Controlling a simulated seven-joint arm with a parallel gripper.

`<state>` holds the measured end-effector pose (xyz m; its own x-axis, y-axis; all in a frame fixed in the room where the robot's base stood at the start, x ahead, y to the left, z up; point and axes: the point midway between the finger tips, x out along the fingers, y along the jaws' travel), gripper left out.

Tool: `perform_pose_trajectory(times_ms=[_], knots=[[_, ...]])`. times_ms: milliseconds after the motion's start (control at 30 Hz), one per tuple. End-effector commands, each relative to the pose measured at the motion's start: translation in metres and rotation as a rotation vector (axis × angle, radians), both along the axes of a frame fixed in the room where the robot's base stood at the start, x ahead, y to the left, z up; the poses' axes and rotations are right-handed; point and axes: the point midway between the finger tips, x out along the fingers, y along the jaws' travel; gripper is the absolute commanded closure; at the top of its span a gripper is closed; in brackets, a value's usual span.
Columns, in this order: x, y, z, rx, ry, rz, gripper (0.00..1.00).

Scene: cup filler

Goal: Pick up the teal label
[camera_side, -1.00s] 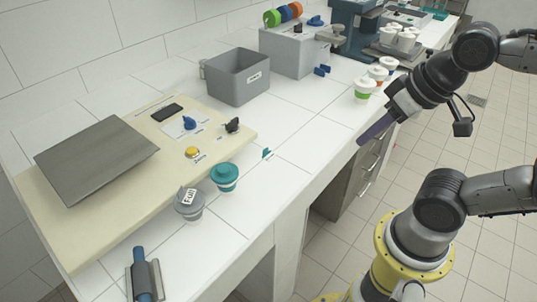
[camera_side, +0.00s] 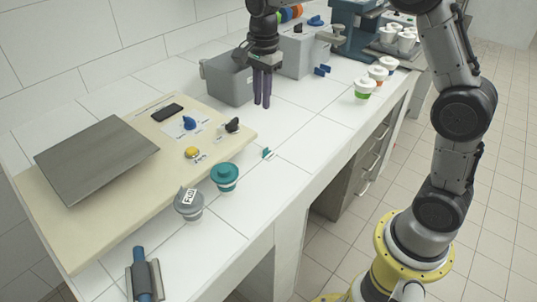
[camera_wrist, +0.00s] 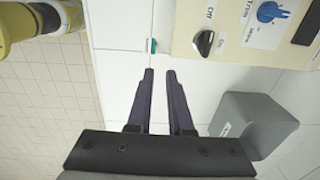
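The teal label (camera_side: 267,153) is a small piece on the white tiled counter, right of the beige board. In the wrist view the teal label (camera_wrist: 152,46) lies beyond my fingertips, near the beige board's edge. My gripper (camera_side: 262,104) hangs above the counter in front of the grey bin, with its dark purple fingers pointing down. In the wrist view my gripper (camera_wrist: 159,73) shows a gap between its fingers, with nothing in it. It is apart from the label.
A grey bin (camera_side: 226,84) stands behind my gripper. A teal-lidded cup (camera_side: 225,176) and a grey-lidded cup (camera_side: 188,205) stand left of the label. The beige board (camera_side: 100,210) carries a metal plate and a black knob (camera_side: 233,125). Counter around the label is clear.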

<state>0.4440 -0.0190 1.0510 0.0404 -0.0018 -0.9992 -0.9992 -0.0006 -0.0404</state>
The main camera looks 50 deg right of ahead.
Motion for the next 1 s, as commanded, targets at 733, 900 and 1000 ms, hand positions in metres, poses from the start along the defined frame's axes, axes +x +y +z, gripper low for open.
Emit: perform_pose_trajectory(times_ms=[733, 900, 1000], knots=[[-0.001, -0.002, -0.104, 0.002, 0.042, -0.001, 0.81], [-0.003, -0.004, -0.119, 0.002, 0.045, -0.002, 0.81], [-0.005, -0.006, -0.134, 0.002, 0.045, -0.002, 0.81]])
